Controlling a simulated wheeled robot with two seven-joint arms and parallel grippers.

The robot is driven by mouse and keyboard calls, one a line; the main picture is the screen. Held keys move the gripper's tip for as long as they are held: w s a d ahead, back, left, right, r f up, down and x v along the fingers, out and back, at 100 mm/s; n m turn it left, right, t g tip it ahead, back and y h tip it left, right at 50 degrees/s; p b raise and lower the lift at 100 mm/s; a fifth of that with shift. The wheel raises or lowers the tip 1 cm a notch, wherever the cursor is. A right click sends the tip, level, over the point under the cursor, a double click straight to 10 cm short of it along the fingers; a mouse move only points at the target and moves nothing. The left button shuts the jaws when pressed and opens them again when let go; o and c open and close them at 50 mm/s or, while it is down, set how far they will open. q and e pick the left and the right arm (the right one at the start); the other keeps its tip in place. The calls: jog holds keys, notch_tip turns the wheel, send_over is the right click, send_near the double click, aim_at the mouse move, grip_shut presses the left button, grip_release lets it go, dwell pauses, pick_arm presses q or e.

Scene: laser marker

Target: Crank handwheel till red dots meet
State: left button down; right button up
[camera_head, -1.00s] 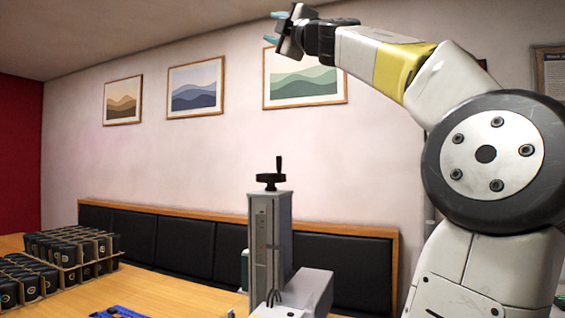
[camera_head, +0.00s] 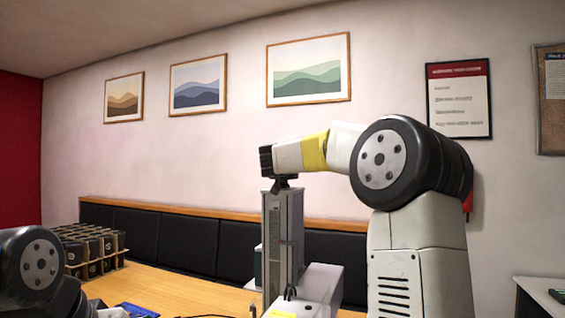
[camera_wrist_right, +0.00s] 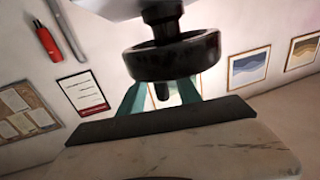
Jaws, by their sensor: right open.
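The black handwheel (camera_wrist_right: 172,57) fills the upper middle of the right wrist view, which looks upside down. Its crank handle (camera_wrist_right: 161,91) shows between the two teal fingers of my right gripper (camera_wrist_right: 162,92). The fingers are apart, and their tips are partly hidden behind the wheel rim. I cannot tell whether they touch the handle. In the head view my right wrist is at the top of the laser marker's grey column (camera_head: 284,240), and the handwheel there is mostly hidden. No red dots can be made out.
The marker's light-coloured head (camera_head: 320,284) juts out beside the column. A crate of black cups (camera_head: 92,250) stands at the left on the wooden table (camera_head: 170,285). A blue item (camera_head: 137,310) lies at the front. A black padded bench (camera_head: 190,240) runs along the wall.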

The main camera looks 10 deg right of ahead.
jog(key=shift+x, duration=1.95)
jog(key=shift+r, duration=0.1)
jog(key=shift+a, duration=0.1)
grip_shut()
